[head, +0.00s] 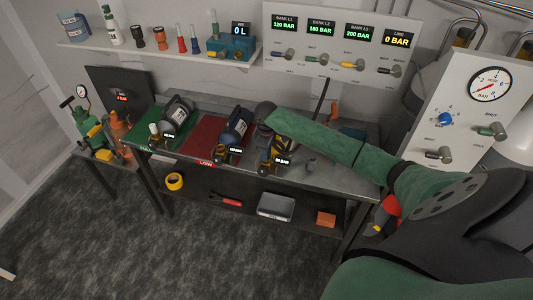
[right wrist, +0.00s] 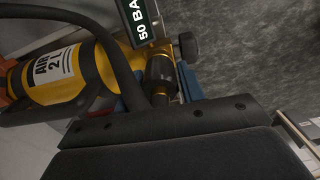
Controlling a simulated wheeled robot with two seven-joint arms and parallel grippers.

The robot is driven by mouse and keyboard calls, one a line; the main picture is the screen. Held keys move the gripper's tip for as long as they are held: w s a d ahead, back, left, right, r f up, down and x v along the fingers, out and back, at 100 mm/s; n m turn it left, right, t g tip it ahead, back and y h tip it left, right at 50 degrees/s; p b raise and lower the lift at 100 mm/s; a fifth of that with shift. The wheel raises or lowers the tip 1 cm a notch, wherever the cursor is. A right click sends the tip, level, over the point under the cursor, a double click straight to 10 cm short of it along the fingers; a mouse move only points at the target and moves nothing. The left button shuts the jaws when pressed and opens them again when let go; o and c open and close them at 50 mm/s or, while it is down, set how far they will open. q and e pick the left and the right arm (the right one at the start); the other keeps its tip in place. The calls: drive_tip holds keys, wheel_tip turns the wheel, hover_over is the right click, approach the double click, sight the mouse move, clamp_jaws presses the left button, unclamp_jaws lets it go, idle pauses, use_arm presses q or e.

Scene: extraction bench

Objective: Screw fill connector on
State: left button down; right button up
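A yellow cylinder marked AIR 2 L (right wrist: 55,75) fills the left of the right wrist view, with a 50 BAR tag beside its valve. In the head view this cylinder (head: 268,152) lies at the middle of the bench, partly hidden by my right arm. A dark fitting (right wrist: 161,76), seemingly the fill connector, is at the cylinder's valve, with a black hose nearby. I cannot tell whether it is threaded on. My right gripper (head: 268,114) is at the cylinder; its fingers are mostly hidden and its grip is unclear. My left gripper is out of view.
Two darker cylinders lie on the bench, on the green mat (head: 147,140) and the red mat (head: 204,150). A bank panel (head: 300,20) with several valves is behind; a gauge panel (head: 470,100) is at right. The lower shelf (head: 250,190) holds tape, a wrench and boxes.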

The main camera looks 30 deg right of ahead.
drive_tip(key=c, duration=0.6)
drive_tip(key=m, duration=0.4)
drive_tip(key=o, duration=1.1)
drive_tip(key=shift+o, duration=0.2)
